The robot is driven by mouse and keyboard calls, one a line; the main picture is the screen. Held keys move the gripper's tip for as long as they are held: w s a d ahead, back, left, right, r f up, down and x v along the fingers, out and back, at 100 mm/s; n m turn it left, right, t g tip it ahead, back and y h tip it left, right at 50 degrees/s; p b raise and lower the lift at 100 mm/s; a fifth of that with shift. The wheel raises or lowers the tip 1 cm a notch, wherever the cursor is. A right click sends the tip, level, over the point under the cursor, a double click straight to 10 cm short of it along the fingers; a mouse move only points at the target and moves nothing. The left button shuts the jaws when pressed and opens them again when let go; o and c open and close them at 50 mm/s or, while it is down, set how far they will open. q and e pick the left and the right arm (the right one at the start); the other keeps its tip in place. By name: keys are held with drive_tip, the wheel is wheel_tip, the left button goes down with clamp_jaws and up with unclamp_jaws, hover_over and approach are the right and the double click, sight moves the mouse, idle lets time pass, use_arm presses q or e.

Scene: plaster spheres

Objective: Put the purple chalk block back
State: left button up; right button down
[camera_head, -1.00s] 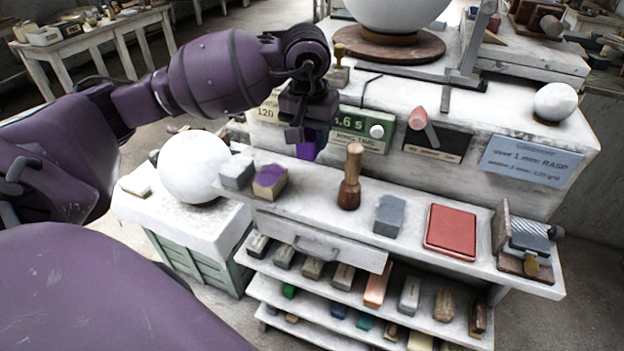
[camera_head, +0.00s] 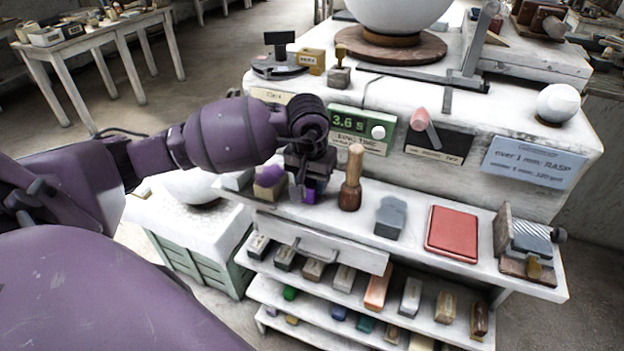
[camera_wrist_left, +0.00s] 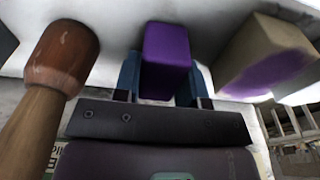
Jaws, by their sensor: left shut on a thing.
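My left gripper (camera_head: 308,188) is low over the top shelf in the head view, between a wooden block with a purple-stained top (camera_head: 270,184) and a wooden mallet (camera_head: 351,180). It is shut on the purple chalk block (camera_head: 311,190). In the left wrist view the purple chalk block (camera_wrist_left: 166,55) sits between the two bluish fingers, with the mallet (camera_wrist_left: 62,60) to the left and the purple-stained block (camera_wrist_left: 265,60) to the right. I cannot tell whether the chalk touches the shelf. My right gripper is not in view.
A grey block (camera_head: 390,217), a red pad (camera_head: 452,231) and a small stand (camera_head: 526,250) lie farther right on the shelf (camera_head: 415,246). Several blocks fill the lower shelves. A white sphere (camera_head: 198,186) is partly behind my arm.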

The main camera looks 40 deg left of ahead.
sight(309, 183)
use_arm(q)
drive_tip(key=shift+f, duration=0.1)
drive_tip(key=o, duration=0.8)
drive_tip(key=shift+o, duration=0.2)
drive_tip(key=shift+r, duration=0.2)
wheel_tip(309, 183, up, 12)
drive_tip(key=s, duration=0.1)
drive_tip(key=shift+s+d, duration=0.15)
drive_tip(key=shift+s, duration=0.05)
drive_tip(key=shift+f, duration=0.1)
